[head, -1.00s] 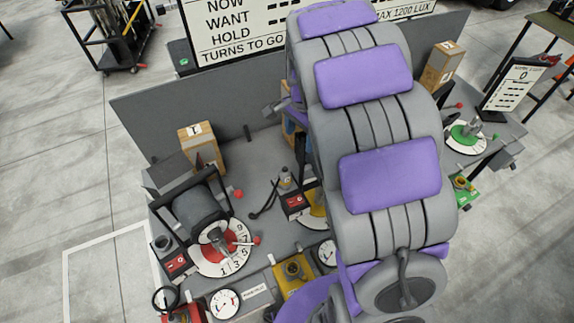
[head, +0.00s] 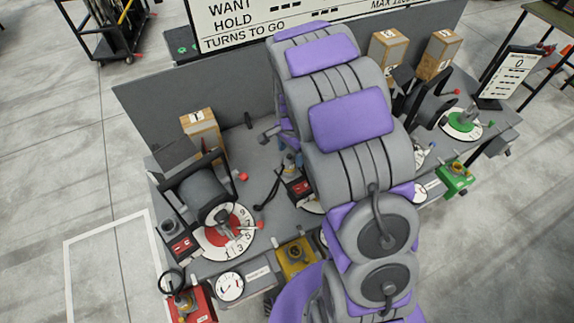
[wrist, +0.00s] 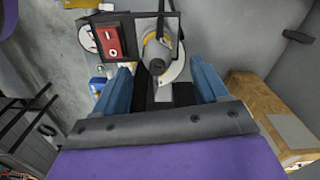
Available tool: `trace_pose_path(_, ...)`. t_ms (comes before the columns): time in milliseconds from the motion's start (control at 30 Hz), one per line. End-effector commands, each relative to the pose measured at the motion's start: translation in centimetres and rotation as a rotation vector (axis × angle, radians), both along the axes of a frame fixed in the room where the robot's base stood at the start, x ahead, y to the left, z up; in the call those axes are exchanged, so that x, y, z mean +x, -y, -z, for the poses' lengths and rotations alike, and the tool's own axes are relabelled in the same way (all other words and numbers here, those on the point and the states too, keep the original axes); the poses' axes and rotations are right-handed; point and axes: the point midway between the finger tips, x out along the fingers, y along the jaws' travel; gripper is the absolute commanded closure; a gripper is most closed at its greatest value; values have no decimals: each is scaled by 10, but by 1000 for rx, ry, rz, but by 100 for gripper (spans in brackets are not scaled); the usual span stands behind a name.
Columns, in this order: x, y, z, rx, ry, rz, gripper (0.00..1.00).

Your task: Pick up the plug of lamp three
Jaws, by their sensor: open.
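No plug can be made out for certain as lamp three's. One lamp stands at a red dial (head: 228,232), another at a green dial (head: 464,126). In the wrist view, my gripper (wrist: 163,85) is open, its blue fingers apart, with nothing visibly held. A grey lamp head (wrist: 156,55) over a white and yellow dial shows beyond and between the fingers. My arm hides much of the middle bench in the head view.
Numbered cardboard boxes stand along the back panel, one at left (head: 203,133) and two at right (head: 437,54). Red (head: 190,306), yellow (head: 296,257) and green (head: 455,178) sockets line the front. A red switch box (wrist: 110,40) is near the left finger.

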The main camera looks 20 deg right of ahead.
Motion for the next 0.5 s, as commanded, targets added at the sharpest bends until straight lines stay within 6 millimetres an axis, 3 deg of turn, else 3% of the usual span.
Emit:
trace_pose_path(233, -2, -5, 37, -1, -5, -2, 27)
trace_pose_path(500, -2, -10, 44, -4, 0, -1, 27)
